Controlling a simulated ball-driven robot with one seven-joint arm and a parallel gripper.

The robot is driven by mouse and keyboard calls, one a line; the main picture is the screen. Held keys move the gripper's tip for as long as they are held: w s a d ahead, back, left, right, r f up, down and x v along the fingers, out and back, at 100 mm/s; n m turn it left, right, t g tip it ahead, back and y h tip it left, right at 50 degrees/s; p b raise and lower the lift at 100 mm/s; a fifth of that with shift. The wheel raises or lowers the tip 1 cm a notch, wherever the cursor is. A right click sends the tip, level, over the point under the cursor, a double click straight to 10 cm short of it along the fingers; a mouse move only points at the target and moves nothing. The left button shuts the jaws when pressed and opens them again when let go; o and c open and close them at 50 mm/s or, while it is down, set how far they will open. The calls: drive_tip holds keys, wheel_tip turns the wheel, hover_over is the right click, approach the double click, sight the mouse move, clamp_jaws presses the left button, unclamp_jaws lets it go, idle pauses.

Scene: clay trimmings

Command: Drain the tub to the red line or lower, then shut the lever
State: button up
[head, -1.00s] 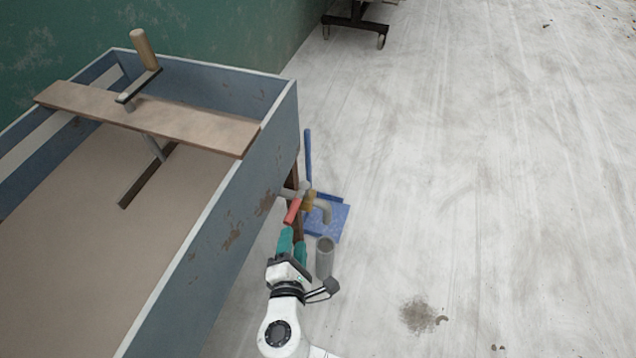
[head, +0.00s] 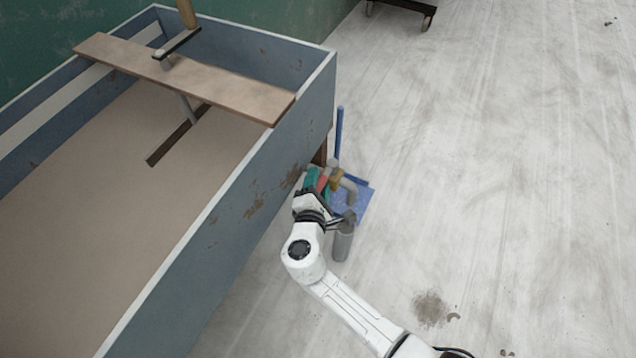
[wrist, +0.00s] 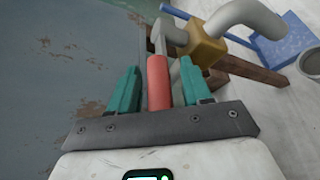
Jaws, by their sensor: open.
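The blue-grey tub (head: 240,195) fills the left of the head view, holding flat brownish contents (head: 110,200). No red line shows. On its right end is a tap with a brass body (wrist: 207,45) and a grey curved spout (wrist: 248,14). The red lever (wrist: 158,84) points toward my wrist camera. My gripper (wrist: 150,88) is open, with one teal finger on each side of the lever. A gap shows at the left finger; whether the right finger touches the lever I cannot tell. In the head view my gripper (head: 318,180) partly hides the lever.
A grey upright pipe (head: 342,243) stands on the floor below the tap. A blue dustpan (head: 362,200) with an upright handle lies behind it. A board (head: 190,78) with a wooden-handled tool crosses the tub. The floor to the right is mostly clear.

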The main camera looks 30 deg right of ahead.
drive_tip(key=shift+c, duration=0.2)
clamp_jaws()
idle(0.3)
